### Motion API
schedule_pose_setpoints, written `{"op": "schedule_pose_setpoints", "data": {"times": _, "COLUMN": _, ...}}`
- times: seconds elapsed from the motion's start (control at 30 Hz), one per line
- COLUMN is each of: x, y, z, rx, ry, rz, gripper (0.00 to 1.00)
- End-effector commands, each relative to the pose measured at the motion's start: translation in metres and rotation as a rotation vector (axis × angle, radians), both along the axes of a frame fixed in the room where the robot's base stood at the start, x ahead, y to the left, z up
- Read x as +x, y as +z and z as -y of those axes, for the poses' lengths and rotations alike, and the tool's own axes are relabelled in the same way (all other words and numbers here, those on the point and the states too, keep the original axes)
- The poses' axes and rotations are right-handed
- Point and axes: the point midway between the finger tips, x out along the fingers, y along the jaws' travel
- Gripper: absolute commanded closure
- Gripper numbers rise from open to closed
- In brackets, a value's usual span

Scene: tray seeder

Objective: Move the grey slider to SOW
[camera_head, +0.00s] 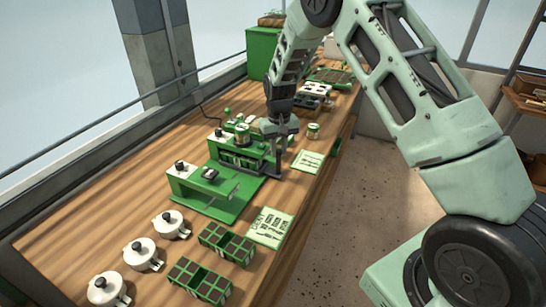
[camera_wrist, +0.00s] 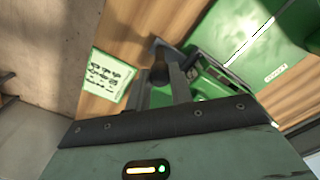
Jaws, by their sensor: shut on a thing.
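The green tray seeder (camera_head: 222,197) stands on the wooden bench, with a raised green housing at its back. My gripper (camera_head: 279,135) is at the right end of this housing in the head view. The knob seems to belong to the grey slider (camera_wrist: 181,57), a grey bar beside the green housing. The fingers cover part of it. A small white label (camera_wrist: 276,73) on the green surface is too small to read, and I cannot make out the SOW mark.
White lidded pots (camera_head: 140,253) and green seed trays (camera_head: 200,281) stand at the near end of the bench. Printed cards lie at the bench's right side, one near the seeder (camera_head: 270,227) and one further back (camera_head: 308,161).

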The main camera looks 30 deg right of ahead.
Motion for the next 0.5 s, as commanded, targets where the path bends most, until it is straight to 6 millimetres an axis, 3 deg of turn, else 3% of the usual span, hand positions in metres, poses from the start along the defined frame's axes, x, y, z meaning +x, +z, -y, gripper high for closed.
{"op": "schedule_pose_setpoints", "data": {"times": 0.47, "x": 0.0045, "y": 0.001, "z": 0.0052, "rx": 0.0, "ry": 0.0, "rz": 0.002, "gripper": 1.0}}
{"op": "schedule_pose_setpoints", "data": {"times": 0.5, "x": 0.0045, "y": 0.001, "z": 0.0052, "rx": 0.0, "ry": 0.0, "rz": 0.002, "gripper": 0.73}}
